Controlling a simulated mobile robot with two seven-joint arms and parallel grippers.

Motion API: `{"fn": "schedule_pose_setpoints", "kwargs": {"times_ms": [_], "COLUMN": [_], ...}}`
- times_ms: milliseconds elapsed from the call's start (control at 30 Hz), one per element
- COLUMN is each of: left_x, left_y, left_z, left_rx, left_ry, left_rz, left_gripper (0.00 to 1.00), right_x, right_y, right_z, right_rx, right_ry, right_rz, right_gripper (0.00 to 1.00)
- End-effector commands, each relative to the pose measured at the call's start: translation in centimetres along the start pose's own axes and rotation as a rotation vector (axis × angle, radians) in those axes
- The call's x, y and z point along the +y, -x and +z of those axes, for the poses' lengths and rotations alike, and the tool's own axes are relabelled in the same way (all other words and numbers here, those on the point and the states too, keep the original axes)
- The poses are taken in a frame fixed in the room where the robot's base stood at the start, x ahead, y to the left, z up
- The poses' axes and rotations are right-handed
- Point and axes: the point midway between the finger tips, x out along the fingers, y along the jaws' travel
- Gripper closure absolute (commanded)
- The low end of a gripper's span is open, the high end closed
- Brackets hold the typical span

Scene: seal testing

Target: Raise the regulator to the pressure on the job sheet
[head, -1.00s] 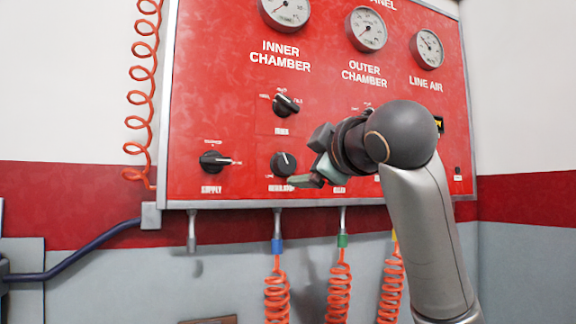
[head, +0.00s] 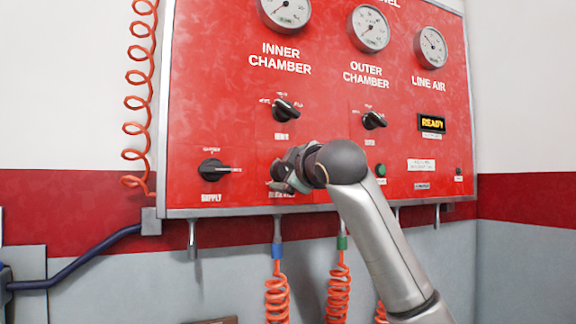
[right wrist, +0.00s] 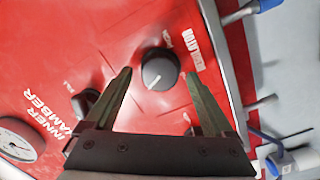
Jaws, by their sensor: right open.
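The regulator knob (right wrist: 160,69) is a round black knob with a white pointer mark on the red panel, beside the printed word REGULATOR. In the right wrist view it lies between the two fingertips of my right gripper (right wrist: 159,73), which is open; whether the fingers reach around it I cannot tell. In the head view my right gripper (head: 287,180) is in front of the knob and hides it. The line air gauge (head: 431,48) is at the upper right of the panel; its reading is too small to tell. My left gripper is not in view. I see no readable job sheet.
The supply knob (head: 212,169) is left of my right gripper, and the inner chamber knob (head: 286,109) is above it. The outer chamber knob (head: 374,121), a green button (head: 380,170) and a READY display (head: 432,123) are to the right. Orange coiled hoses (head: 277,295) hang below.

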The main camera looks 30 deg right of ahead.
Motion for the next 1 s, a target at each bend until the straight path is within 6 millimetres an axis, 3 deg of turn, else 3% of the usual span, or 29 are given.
{"fn": "schedule_pose_setpoints", "kwargs": {"times_ms": [233,1000], "left_x": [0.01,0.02], "left_y": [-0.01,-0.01], "left_z": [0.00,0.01], "left_rx": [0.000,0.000], "left_ry": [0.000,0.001], "left_rz": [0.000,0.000], "left_gripper": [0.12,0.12], "right_x": [-0.06,-0.05], "right_y": [-0.06,-0.03], "right_z": [0.00,0.00], "right_rx": [0.000,0.000], "right_ry": [0.000,0.000], "right_rz": [0.000,-0.001], "right_gripper": [0.13,0.98]}}
